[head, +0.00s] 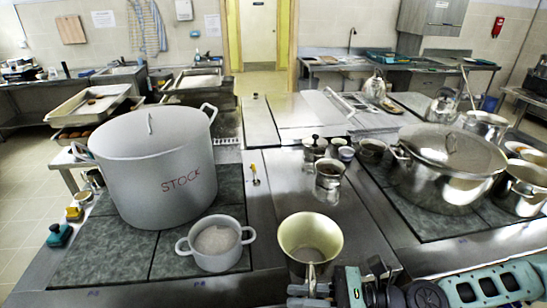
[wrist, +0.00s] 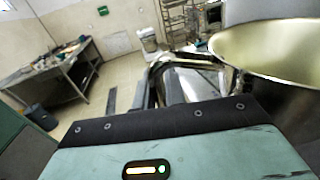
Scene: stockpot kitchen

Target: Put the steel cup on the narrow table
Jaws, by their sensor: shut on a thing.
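A steel cup (head: 309,243) with a pale inside is at the bottom middle of the head view, its open mouth tilted towards the camera. It fills the upper right of the wrist view (wrist: 272,88). My gripper (head: 311,288) is at the near side of the cup. In the wrist view, a looped metal handle (wrist: 158,82) stands at the far edge of my gripper. The jaws are shut on the cup, but the exact grip is partly hidden. A table with things on it (wrist: 75,88) is at the left of the wrist view; I cannot tell if it is the narrow table.
A large STOCK pot (head: 155,170) and a small two-handled pot (head: 214,245) stand left of the cup. A big lidded pot (head: 446,170) is at the right. Smaller metal pots (head: 328,185) stand behind the cup. Bare floor (wrist: 105,88) shows in the wrist view.

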